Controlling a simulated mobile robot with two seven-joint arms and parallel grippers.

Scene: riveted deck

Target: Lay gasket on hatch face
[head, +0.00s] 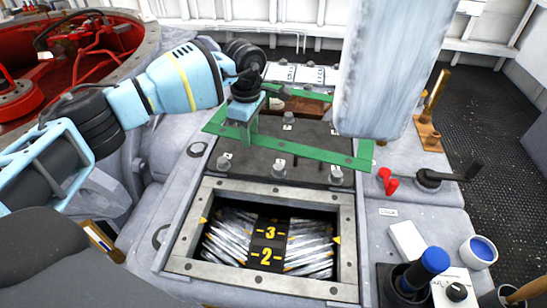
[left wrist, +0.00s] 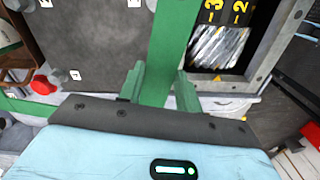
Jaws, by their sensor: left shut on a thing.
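The green gasket (head: 310,153) is a flat open frame, seen over the dark hatch plate (head: 270,178) with its numbered studs (head: 279,167). My left gripper (head: 249,128) is shut on the gasket's left part. In the left wrist view a green strip of the gasket (left wrist: 172,40) runs between the fingers (left wrist: 160,88). The dark hatch plate also shows there (left wrist: 95,45). I cannot tell whether the gasket touches the plate or hangs just above it. A large pale arm part hides the gasket's far right side. My right gripper is not in view.
In front of the plate is an open bay (head: 335,288) with a bolted rim and silvery packs inside. At the right are a red lever (head: 388,181), a dark crank handle (head: 450,177), a blue-topped knob (head: 434,260) and a cup (head: 478,251). A red machine well (head: 85,50) lies far left.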

